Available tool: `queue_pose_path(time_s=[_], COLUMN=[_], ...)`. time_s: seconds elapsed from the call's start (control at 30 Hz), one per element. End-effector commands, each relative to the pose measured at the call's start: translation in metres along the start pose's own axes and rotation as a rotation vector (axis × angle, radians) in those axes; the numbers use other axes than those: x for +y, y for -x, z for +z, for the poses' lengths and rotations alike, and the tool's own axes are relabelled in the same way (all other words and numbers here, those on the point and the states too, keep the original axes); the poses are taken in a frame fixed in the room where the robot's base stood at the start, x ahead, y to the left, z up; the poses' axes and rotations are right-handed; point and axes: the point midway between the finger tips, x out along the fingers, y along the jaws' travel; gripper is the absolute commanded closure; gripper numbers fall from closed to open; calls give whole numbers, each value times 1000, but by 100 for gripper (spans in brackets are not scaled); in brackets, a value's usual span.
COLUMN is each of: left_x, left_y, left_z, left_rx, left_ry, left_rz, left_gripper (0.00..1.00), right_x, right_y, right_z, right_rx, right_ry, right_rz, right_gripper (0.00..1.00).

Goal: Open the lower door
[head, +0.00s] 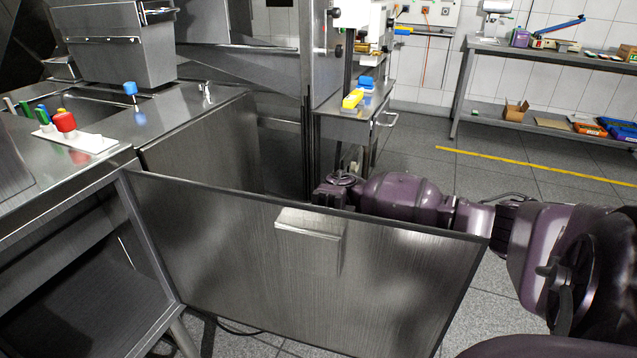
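The lower door (390,270), a brushed-metal panel with a dark rim, stands swung out from the cabinet, its left edge at the cabinet front. A pale metal handle (310,232) sits on the face toward me, near the top edge. My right arm comes in from the right and reaches behind the door's top edge; its wrist shows just above that edge. My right gripper is hidden behind the panel, so its fingers and any contact with the door cannot be seen. My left gripper is not in view.
The metal cabinet has a counter with a white panel of colored knobs (80,141) at left. An open shelf bay (80,305) lies below. A small metal cart (352,122) stands behind the door. A workbench (555,52) stands far right, with open tiled floor before it.

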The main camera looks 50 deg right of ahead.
Motion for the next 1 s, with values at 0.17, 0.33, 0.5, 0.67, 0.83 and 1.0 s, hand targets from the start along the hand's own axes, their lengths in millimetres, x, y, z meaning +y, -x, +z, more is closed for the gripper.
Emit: queue_pose_path(time_s=[0.17, 0.33, 0.5, 0.67, 0.83, 1.0], left_x=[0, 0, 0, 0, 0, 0], left_y=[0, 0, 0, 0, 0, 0], left_z=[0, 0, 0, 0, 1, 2], left_rx=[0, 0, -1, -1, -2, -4], left_ry=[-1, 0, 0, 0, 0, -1], left_rz=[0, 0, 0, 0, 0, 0], left_gripper=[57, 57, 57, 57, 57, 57], right_x=[2, 1, 1, 0, 0, -1], right_y=[0, 0, 0, 0, 0, 0], right_z=[1, 1, 1, 0, 0, 1], right_rx=[-4, -4, -2, -1, -1, -1], right_ry=[3, 3, 2, 1, 1, 0], right_rz=[-1, 0, 0, 0, 0, 0], right_gripper=[100, 78, 63, 63, 63, 63])
